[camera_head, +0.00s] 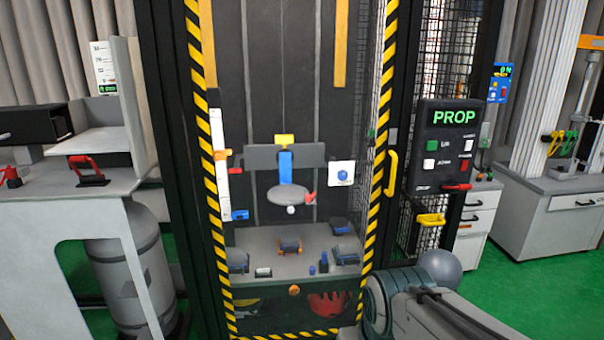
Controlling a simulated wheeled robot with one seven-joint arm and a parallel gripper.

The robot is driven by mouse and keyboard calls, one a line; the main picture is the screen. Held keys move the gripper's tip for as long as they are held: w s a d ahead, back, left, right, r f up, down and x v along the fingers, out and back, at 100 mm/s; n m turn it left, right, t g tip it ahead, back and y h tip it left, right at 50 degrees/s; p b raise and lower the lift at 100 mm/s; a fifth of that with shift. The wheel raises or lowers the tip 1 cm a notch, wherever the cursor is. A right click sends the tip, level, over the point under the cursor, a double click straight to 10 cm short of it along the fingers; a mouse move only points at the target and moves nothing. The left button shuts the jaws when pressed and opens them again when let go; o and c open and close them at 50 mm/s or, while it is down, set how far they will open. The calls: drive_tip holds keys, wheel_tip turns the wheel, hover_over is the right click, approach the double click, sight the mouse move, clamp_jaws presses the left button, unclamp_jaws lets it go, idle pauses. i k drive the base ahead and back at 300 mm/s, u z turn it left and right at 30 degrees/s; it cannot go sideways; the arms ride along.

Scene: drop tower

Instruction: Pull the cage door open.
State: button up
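The cage door (378,195) stands upright in the middle of the view, edged with yellow and black stripes. It appears shut in its dark frame. A yellow upright handle (391,172) sits at the door's right edge, at about mid-height. Through the door I see a grey round plate (290,197) on a blue mount and several small blocks on a grey base (275,265). Part of my arm shows at the bottom right, low in front of the door's right side. My gripper is not in view, and nothing is seen touching the handle.
A black control box (450,145) reading PROP stands right of the door, with a yellow handle (431,220) below it. A white bench (60,205) and grey tank (135,270) stand at left. A drawer bench (550,215) stands at right. Green floor shows between.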

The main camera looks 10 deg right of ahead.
sight(186, 15)
drive_tip(key=z, duration=0.6)
drive_tip(key=i, duration=0.8)
drive_tip(key=z, duration=0.55)
